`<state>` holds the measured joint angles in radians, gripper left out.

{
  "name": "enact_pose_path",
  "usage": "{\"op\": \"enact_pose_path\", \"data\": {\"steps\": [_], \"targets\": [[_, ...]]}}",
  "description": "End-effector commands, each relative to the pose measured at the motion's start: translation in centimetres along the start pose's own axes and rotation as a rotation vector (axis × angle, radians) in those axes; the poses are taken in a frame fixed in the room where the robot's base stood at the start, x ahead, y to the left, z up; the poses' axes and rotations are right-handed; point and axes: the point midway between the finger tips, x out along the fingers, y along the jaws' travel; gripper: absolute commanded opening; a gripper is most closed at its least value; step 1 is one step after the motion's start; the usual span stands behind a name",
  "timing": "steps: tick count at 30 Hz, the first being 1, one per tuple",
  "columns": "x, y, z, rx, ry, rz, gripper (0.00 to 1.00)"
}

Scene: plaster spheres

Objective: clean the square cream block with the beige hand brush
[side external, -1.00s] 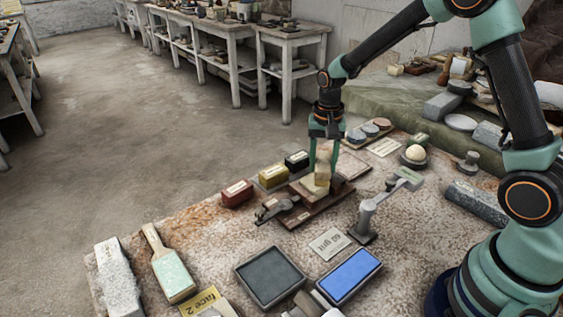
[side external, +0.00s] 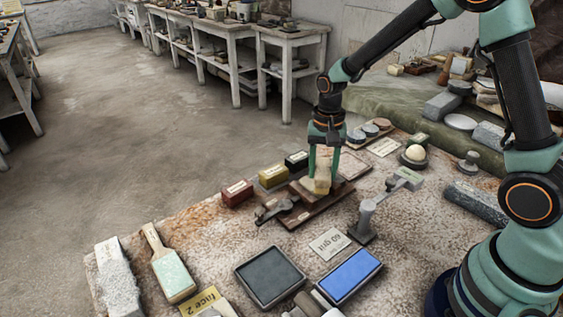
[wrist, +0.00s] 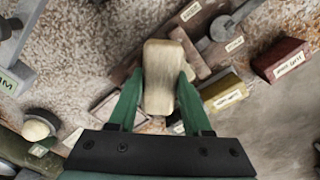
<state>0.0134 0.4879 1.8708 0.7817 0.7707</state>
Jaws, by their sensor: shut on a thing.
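My gripper (side external: 324,166) is shut on the beige hand brush (side external: 322,180), low over the brown wooden holding board (side external: 331,202). In the wrist view the brush (wrist: 160,75) sits between the two green fingers of my gripper (wrist: 158,98), its long pale body pointing away. A pale patch beside the brush on the board looks like the square cream block (side external: 308,184).
Red (side external: 237,192), yellow (side external: 273,176) and black (side external: 296,160) blocks stand behind the board. A grey metal post with an arm (side external: 366,215) rises close to its right. A dark tray (side external: 270,275) and a blue pad (side external: 348,275) lie in front.

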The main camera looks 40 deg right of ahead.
Motion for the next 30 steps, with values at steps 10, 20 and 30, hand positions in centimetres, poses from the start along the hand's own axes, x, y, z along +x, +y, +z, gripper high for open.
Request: {"op": "enact_pose_path", "data": {"steps": [10, 20, 30], "targets": [[0.1, 0.0, 1.4, 0.0, 0.0, 0.0, 0.05], [0.1, 0.0, 0.6, 0.002, 0.0, 0.0, 0.05], [0.0, 0.1, -0.9, 0.001, -0.001, 0.001, 0.05]]}}
